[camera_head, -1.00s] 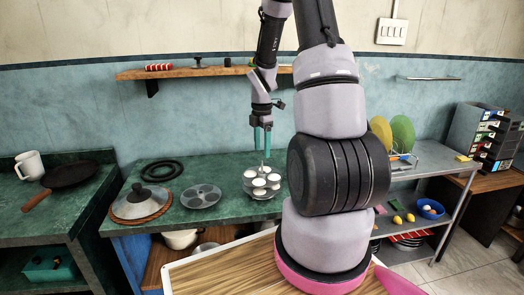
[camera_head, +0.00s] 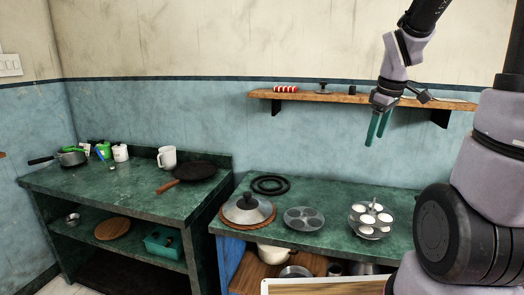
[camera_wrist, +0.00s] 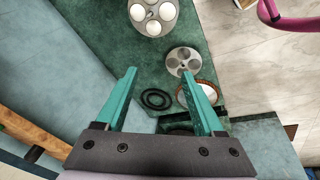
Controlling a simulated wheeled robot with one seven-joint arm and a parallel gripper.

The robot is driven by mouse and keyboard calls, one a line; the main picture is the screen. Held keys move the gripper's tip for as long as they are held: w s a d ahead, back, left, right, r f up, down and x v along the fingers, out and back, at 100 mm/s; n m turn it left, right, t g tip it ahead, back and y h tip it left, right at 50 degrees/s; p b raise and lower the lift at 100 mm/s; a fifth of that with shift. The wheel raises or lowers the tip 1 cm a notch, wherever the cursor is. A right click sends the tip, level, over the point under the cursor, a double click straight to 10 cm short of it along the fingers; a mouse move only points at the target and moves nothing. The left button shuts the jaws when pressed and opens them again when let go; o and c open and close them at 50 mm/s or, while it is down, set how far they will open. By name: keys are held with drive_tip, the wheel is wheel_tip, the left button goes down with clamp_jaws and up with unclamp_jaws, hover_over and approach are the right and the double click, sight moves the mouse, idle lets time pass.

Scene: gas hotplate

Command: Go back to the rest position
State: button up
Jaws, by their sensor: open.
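My gripper (camera_head: 378,128) is in the air in front of the wall and above the green counter (camera_head: 330,202), at about shelf height. Its two teal fingers point down. The wrist view shows the fingers (camera_wrist: 161,92) spread wide with nothing between them. The egg stand (camera_head: 371,219), a metal stand with several white round items, rests on the counter below my gripper and apart from it. It also shows at the top of the wrist view (camera_wrist: 153,14).
A round mould plate (camera_head: 304,219), a lidded pan (camera_head: 248,210) and a black ring (camera_head: 270,184) lie on the counter. A wooden shelf (camera_head: 340,97) is on the wall behind my gripper. A left counter (camera_head: 130,190) holds a frying pan (camera_head: 195,171) and a white jug (camera_head: 167,158).

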drive_tip(key=s+a+r+m+t+y, duration=0.2)
drive_tip(key=s+a+r+m+t, duration=0.2)
drive_tip(key=s+a+r+m, duration=0.3)
drive_tip(key=s+r+m, duration=0.4)
drive_tip(key=s+m, duration=0.1)
drive_tip(key=s, duration=0.2)
drive_tip(key=shift+s+r, duration=0.15)
drive_tip(key=shift+r, duration=0.2)
